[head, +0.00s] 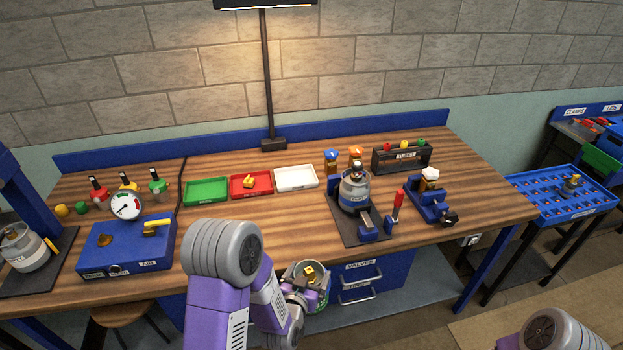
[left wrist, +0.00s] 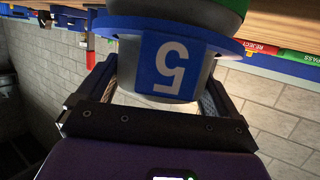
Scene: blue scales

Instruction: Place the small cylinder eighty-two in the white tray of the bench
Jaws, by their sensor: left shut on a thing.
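In the head view this held cylinder (head: 309,272), with a yellow valve on top, is in front of the bench's front edge, partly hidden by my left arm. No number eighty-two is readable on it. The white tray (head: 296,178) stands empty on the bench (head: 290,225), right of the red tray. My right gripper is out of view.
A red tray (head: 251,186) holding a yellow-topped piece and an empty green tray (head: 206,191) stand left of the white one. A grey cylinder (head: 354,190) on a dark stand is to its right. A blue gauge box (head: 126,246) is at the left.

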